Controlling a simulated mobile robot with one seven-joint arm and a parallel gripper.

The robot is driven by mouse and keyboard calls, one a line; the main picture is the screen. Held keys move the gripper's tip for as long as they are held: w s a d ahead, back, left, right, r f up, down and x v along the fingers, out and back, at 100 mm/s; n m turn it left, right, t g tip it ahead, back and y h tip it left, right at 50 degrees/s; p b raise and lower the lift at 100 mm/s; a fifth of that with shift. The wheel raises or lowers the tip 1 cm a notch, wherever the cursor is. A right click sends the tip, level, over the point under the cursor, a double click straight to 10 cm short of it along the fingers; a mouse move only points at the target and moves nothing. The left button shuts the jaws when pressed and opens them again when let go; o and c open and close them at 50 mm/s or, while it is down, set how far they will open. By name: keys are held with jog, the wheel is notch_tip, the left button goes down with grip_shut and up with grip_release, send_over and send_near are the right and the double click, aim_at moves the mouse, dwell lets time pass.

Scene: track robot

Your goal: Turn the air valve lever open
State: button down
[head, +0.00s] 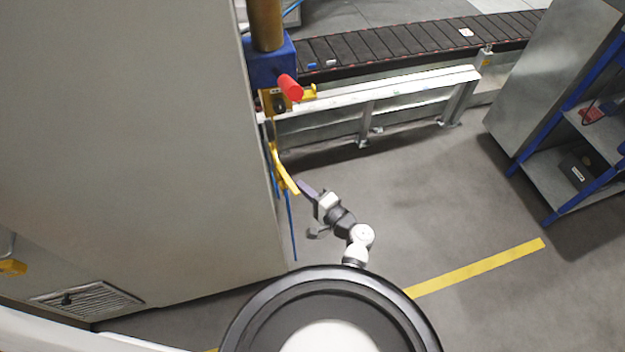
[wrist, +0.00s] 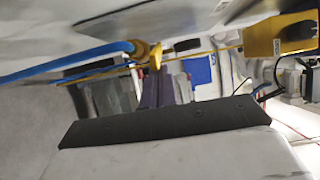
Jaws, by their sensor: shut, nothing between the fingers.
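The yellow lever (head: 284,172) is on the edge of the large grey cabinet in the head view, slanting down to the right, with thin blue hoses by it. In the wrist view a yellow part (wrist: 155,57), which looks like the lever, sits at the end of a blue hose. My gripper (head: 302,186) is shut and empty, its tip close to the lower end of the lever. In the wrist view its dark fingers (wrist: 158,88) point at the yellow part. I cannot tell whether they touch it.
The grey cabinet (head: 130,130) stands close on the left. A red knob (head: 290,87) on a blue block is above the lever. A white rail (head: 370,95) and a conveyor (head: 400,42) lie behind. A blue-framed shelf (head: 575,170) is at right. Floor between is clear.

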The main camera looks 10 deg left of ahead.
jog(key=shift+s+a+m+t+h+b, duration=0.35)
jog(key=shift+s+a+m+t+h, duration=0.25)
jog(key=shift+s+a+t, duration=0.25)
jog(key=shift+s+a, duration=0.1)
jog(key=shift+s, duration=0.05)
